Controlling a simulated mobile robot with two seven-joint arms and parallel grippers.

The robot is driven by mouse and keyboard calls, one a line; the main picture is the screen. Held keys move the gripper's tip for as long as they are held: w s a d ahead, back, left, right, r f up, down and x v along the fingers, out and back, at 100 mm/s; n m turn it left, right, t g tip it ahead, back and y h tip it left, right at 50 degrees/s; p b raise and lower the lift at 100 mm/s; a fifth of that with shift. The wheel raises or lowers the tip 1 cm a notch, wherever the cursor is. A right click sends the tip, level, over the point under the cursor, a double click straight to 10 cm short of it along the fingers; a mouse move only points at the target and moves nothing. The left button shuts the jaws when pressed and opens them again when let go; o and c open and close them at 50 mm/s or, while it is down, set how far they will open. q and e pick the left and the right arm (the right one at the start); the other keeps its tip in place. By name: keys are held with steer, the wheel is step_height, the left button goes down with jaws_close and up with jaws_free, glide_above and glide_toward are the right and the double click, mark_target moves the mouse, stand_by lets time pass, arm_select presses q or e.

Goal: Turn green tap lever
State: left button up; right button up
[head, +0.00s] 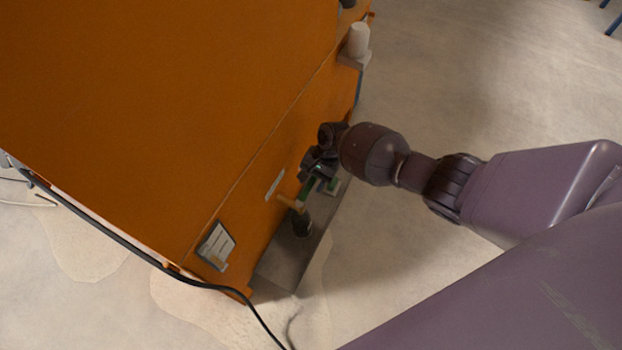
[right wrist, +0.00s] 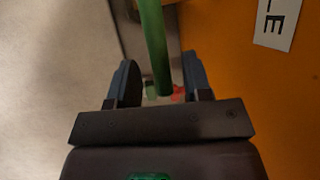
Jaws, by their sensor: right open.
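The green tap lever (head: 308,187) shows in the head view at the side of the orange sandbed (head: 200,110), just below my right gripper (head: 318,166). In the right wrist view the green lever (right wrist: 154,45) comes down from the top edge and ends between the two fingers of my right gripper (right wrist: 160,82). The fingers are open, with a gap on both sides of the lever. Whether either finger touches it, I cannot tell. The tap's body is mostly hidden by my gripper in the head view. My left gripper is not in view.
A grey shelf (head: 285,262) runs along the sandbed's side, with a dark cylindrical object (head: 301,224) on it. A wooden peg-like piece (head: 291,203) sticks out nearby. A white cup (head: 358,40) stands on a bracket farther back. A black cable (head: 130,246) crosses the front left.

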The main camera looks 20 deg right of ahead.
jaws_close()
stand_by(0.3)
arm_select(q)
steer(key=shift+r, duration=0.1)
arm_select(e)
steer(key=shift+s+r+m+t+p, duration=0.2)
steer(key=shift+m+t+p, duration=0.1)
steer(key=shift+m+p, duration=0.15)
steer(key=shift+s+d+r+m+p, duration=0.15)
steer(key=shift+s+d+m+p, duration=0.05)
steer(key=shift+m+p, duration=0.4)
arm_select(q)
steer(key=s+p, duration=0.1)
steer(key=p, duration=0.1)
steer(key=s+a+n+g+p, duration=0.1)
steer(key=p, duration=0.1)
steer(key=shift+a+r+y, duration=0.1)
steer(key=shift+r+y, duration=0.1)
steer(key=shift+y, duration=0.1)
arm_select(e)
steer(key=s+m+t, duration=0.1)
steer(key=m, duration=0.1)
steer(key=s+m+t, duration=0.1)
steer(key=m, duration=0.1)
steer(key=s+m, duration=0.2)
steer(key=shift+d+f+t, duration=0.35)
steer(key=shift+f+t, duration=0.05)
